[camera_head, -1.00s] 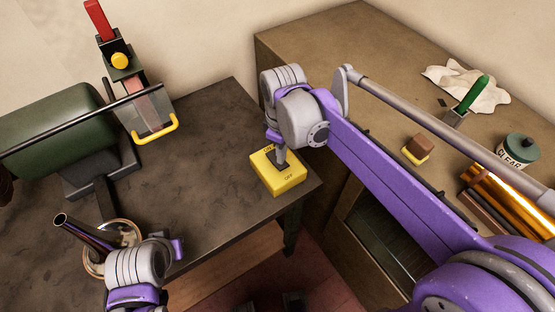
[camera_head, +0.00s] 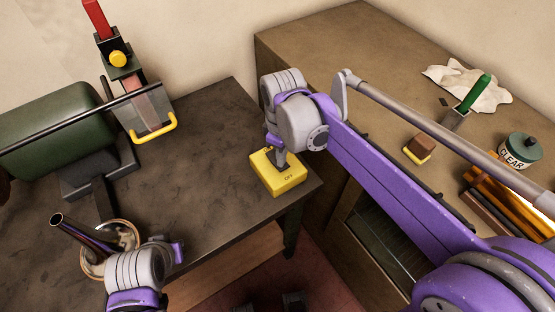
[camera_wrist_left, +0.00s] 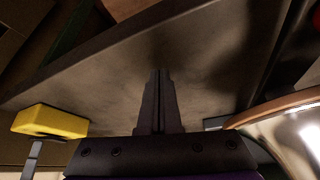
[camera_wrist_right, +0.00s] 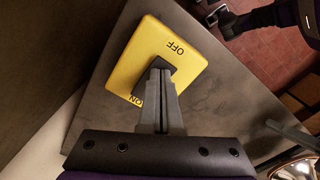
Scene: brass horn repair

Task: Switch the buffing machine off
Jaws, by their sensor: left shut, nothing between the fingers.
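The yellow switch box (camera_head: 291,183) sits near the right corner of the dark bench, marked OFF on its near side. In the right wrist view the box (camera_wrist_right: 190,42) shows a black rocker (camera_wrist_right: 172,66) between its ON and OFF labels. My right gripper (camera_wrist_right: 159,66) is shut, its fingertips at the rocker; they hide part of it, and I cannot tell which way it is tipped. My left gripper (camera_wrist_left: 160,72) is shut and empty over the bench, left of the box in the head view. The green machine body (camera_head: 50,130) stands at the left.
A device with a yellow handle (camera_head: 155,134) stands at the back.

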